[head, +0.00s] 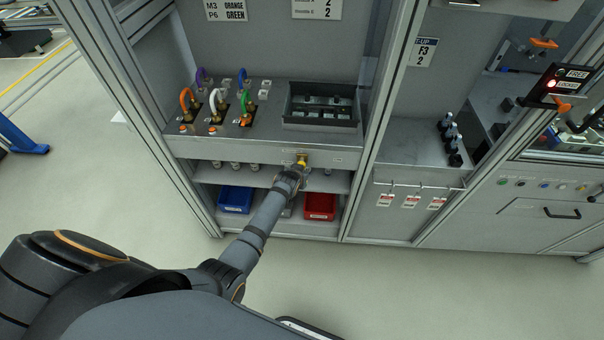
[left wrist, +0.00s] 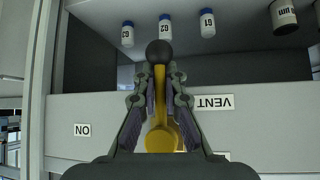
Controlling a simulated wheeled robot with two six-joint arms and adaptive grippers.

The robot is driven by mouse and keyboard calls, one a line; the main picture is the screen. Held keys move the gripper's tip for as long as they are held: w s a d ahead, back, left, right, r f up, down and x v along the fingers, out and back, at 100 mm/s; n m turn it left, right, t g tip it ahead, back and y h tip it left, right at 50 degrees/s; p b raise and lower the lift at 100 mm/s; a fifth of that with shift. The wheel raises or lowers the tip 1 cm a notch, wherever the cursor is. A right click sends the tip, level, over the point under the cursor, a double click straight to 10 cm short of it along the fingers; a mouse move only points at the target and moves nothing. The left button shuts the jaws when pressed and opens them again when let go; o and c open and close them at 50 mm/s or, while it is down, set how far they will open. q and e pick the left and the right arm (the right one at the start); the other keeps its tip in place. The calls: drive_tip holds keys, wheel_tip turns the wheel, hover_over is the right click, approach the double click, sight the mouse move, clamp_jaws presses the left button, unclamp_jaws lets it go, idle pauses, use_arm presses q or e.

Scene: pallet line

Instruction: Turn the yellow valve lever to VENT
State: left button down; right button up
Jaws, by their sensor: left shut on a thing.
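The yellow valve lever (head: 302,160) is on the front edge of the bench in the head view, partly hidden by my left gripper (head: 296,170). In the left wrist view the lever (left wrist: 159,92) runs straight up the picture from its round yellow pivot (left wrist: 161,139) to a black knob (left wrist: 159,51). My left gripper (left wrist: 160,92) has its fingers on both sides of the lever, shut on it. The VENT label (left wrist: 213,102) is upside down, right of the lever. The ON label (left wrist: 82,130) is upside down at the left. My right gripper is not in view.
A blue bin (head: 235,199) and a red bin (head: 320,206) stand on the low shelf either side of my arm. Small bottles marked G1 (left wrist: 207,23) and G2 (left wrist: 165,24) stand beyond the knob. Coloured hoses (head: 216,100) are on the bench top.

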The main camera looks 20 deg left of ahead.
use_arm(q)
drive_tip(key=shift+s+f, duration=0.45)
drive_tip(key=shift+f, duration=0.15)
drive_tip(key=c, duration=1.4)
unclamp_jaws()
drive_tip(key=shift+d, duration=0.1)
drive_tip(key=shift+w+r, duration=0.1)
drive_tip(key=shift+r, duration=0.1)
drive_tip(key=v, duration=1.2)
